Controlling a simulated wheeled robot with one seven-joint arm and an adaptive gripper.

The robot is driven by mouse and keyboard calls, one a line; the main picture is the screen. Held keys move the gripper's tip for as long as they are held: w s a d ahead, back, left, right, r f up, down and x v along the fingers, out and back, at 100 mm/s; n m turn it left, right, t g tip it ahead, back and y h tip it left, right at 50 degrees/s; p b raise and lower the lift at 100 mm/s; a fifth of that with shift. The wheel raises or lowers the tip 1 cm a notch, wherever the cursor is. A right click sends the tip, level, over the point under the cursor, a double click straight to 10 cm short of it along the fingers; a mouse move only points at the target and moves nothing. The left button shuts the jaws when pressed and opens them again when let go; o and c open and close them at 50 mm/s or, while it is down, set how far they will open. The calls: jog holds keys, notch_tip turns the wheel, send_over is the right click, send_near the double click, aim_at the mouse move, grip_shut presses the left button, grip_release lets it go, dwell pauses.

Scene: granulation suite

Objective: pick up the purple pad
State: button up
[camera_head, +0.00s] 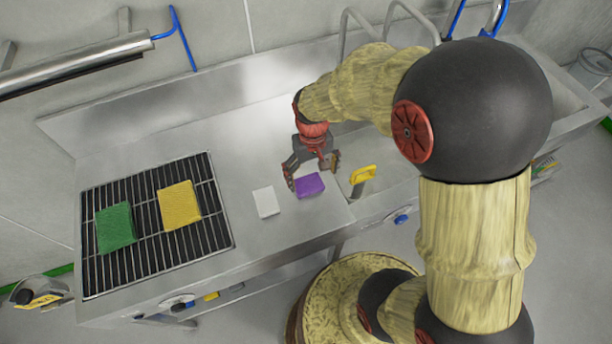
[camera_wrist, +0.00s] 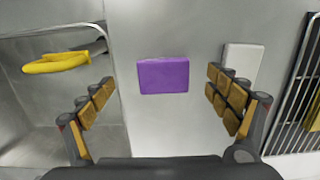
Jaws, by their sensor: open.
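The purple pad (camera_head: 310,186) lies flat on the steel counter (camera_head: 240,158), close to the sink edge. In the wrist view the purple pad (camera_wrist: 163,75) is near the middle, ahead of and between the fingers. My gripper (camera_head: 312,175) is open and empty above the pad, its fingers spread to either side in the head view. In the wrist view my gripper (camera_wrist: 163,98) shows both padded fingers wide apart, and neither appears to touch the pad.
A white pad (camera_head: 266,202) lies just left of the purple pad. Farther left, a green pad (camera_head: 116,228) and a yellow pad (camera_head: 179,205) rest on a black rack (camera_head: 151,260). A yellow-handled item (camera_head: 362,175) is at the sink, right of the purple pad.

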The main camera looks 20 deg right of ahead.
aim_at(308, 184)
jog(key=shift+w+r+t, duration=0.25)
jog(key=shift+w+t, duration=0.05)
jog(key=shift+w, duration=0.6)
jog(key=shift+a+f, duration=0.15)
jog(key=shift+f, duration=0.6)
jog(key=shift+f+b, duration=0.4)
jog(key=shift+f, duration=0.25)
notch_tip(308, 184, down, 5)
jog(key=shift+a+r+b, duration=0.1)
jog(key=shift+r+b, duration=0.05)
jog(key=shift+b, duration=0.5)
jog(key=shift+c, duration=0.9)
jog(key=c, duration=1.1)
jog(key=shift+c, duration=0.4)
jog(key=shift+r, duration=0.1)
